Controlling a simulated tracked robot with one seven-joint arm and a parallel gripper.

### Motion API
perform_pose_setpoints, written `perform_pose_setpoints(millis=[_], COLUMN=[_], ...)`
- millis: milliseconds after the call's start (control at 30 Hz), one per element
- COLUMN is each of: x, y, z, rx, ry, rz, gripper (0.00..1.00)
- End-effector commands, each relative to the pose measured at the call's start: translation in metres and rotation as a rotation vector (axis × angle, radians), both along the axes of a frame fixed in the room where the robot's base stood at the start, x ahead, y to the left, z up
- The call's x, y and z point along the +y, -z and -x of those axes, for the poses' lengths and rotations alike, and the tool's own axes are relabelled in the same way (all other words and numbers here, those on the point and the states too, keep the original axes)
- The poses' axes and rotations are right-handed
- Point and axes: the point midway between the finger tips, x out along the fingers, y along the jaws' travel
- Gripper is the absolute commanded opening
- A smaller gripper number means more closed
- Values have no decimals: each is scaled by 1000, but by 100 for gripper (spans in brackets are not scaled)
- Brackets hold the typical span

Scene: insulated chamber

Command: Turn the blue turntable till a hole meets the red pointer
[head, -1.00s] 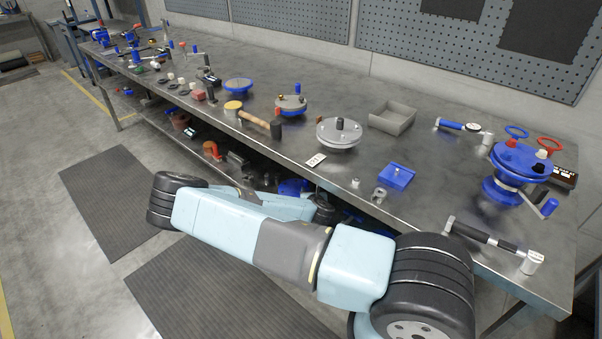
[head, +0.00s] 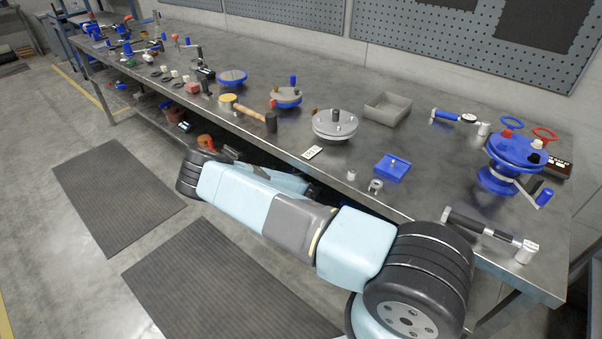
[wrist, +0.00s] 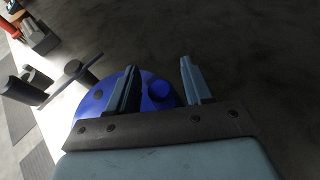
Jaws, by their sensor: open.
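In the wrist view a blue disc (wrist: 93,104), which looks like the turntable, lies on a dark, shaded surface. A round blue knob (wrist: 160,93) stands at its right side. A dark round spot, perhaps a hole, shows on its left part. My gripper (wrist: 160,68) is open over the disc, one finger on each side of the knob as seen from the wrist; I cannot tell whether either touches it. My gripper's mount hides the disc's near part. I see no red pointer in the wrist view. In the head view my arm hides my gripper and this disc.
Dark cylinders and a rod (wrist: 78,72) stand left of the disc. The surface to its right looks clear. In the head view the steel bench (head: 440,200) holds a grey disc (head: 335,124), a hammer (head: 255,117), a blue tray (head: 391,168) and a blue multi-knob stand (head: 515,150).

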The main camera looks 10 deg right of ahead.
Motion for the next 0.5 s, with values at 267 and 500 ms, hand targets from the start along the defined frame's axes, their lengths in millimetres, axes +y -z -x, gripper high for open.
perform_pose_setpoints(millis=[267, 500], x=[-1, -2], y=[2, 2], z=[-5, -5], rx=[0, 0], ry=[1, 1], rz=[0, 0], gripper=[50, 39])
